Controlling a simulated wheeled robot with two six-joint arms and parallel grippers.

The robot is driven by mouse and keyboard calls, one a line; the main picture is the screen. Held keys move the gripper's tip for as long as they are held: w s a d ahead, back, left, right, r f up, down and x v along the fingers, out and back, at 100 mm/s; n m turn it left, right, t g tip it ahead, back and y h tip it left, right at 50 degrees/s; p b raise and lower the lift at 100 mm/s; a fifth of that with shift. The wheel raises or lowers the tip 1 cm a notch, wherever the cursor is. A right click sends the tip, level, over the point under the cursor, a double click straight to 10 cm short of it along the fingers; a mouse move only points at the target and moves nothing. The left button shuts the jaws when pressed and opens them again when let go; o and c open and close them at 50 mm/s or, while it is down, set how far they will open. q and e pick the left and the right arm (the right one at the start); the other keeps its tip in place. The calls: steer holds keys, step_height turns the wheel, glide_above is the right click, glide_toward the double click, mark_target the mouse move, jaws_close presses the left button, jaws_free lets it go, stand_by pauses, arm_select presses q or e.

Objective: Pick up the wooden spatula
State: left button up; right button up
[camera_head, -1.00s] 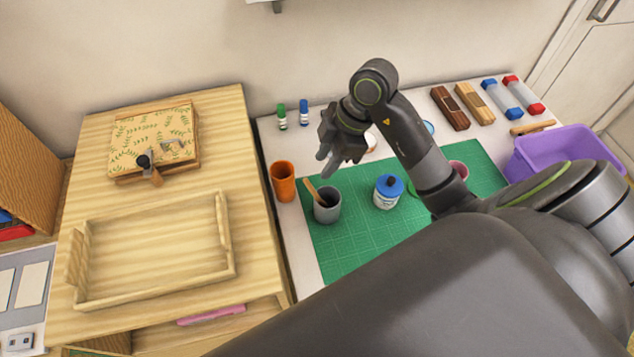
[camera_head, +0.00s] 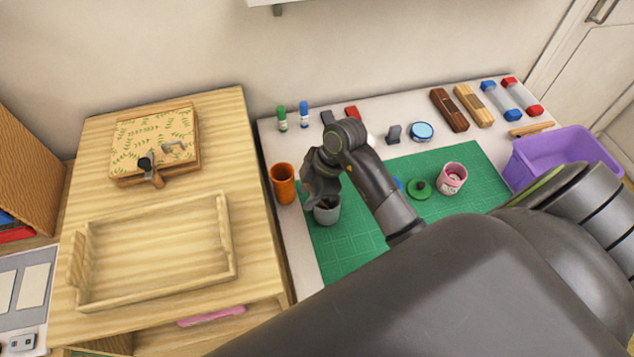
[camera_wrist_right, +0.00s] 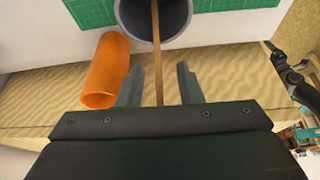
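The wooden spatula (camera_wrist_right: 157,50) is a thin brown stick standing in a grey cup (camera_head: 328,212). The cup also shows at the top of the right wrist view (camera_wrist_right: 181,18). In the right wrist view the stick runs down from the cup between the two fingers of my right gripper (camera_wrist_right: 158,85). The fingers are open, with a gap on each side of the stick. In the head view my right gripper (camera_head: 312,190) is just above the cup and hides the spatula. My left gripper is not in view.
An orange cup (camera_head: 284,184) stands close left of the grey cup. The green mat (camera_head: 350,250) lies beneath the grey cup, with a pink jar (camera_head: 452,178) and green lid (camera_head: 419,188) further right. A wooden tray (camera_head: 225,235) is on the cabinet at left.

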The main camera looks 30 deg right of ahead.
steer(key=shift+c, duration=0.3)
jaws_close()
steer(key=shift+r, duration=0.1)
step_height(320, 180, up, 7)
steer(key=shift+r, duration=0.1)
steer(key=shift+r+p, duration=0.45)
steer(key=shift+r, duration=0.35)
steer(key=shift+r+p, duration=0.5)
steer(key=shift+r, duration=0.1)
steer(key=shift+d, duration=0.1)
